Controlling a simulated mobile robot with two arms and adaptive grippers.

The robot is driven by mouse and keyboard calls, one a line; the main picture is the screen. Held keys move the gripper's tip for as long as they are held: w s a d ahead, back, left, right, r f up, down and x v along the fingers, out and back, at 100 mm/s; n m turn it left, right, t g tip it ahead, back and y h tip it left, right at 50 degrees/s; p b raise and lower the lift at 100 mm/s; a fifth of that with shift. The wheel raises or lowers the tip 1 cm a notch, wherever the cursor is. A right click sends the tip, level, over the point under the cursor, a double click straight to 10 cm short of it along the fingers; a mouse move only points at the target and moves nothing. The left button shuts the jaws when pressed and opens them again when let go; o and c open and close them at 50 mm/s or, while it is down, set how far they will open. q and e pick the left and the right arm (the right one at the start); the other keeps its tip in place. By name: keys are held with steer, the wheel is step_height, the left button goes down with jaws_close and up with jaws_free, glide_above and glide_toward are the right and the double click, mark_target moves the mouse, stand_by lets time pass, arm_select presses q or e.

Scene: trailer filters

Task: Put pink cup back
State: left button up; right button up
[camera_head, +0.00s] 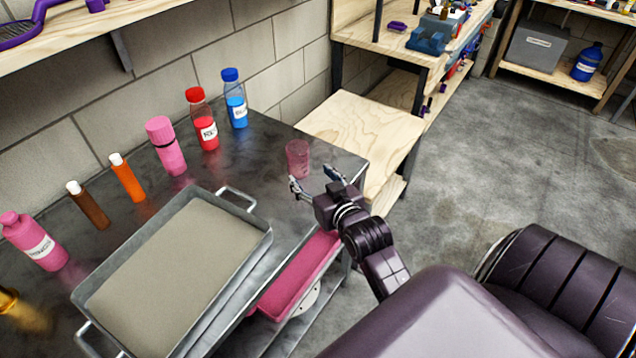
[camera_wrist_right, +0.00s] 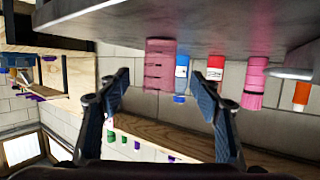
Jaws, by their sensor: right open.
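The pink cup (camera_head: 297,158) is translucent and stands on the dark metal table (camera_head: 262,150) near its right corner. My right gripper (camera_head: 313,180) is open and empty at the table's right edge, just on the near side of the cup. In the right wrist view, which is upside down, the cup (camera_wrist_right: 160,65) shows beyond and between the two spread fingers (camera_wrist_right: 158,80), apart from them. My left gripper is not in view.
A metal tray (camera_head: 268,238) fills the table's front. Several bottles, among them a red one (camera_head: 202,120), a blue one (camera_head: 235,100) and a pink one (camera_head: 165,146), line the back. A pink bin (camera_head: 300,275) sits below. A wooden bench (camera_head: 365,130) stands behind the cup.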

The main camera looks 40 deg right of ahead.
steer(key=shift+v, duration=1.9)
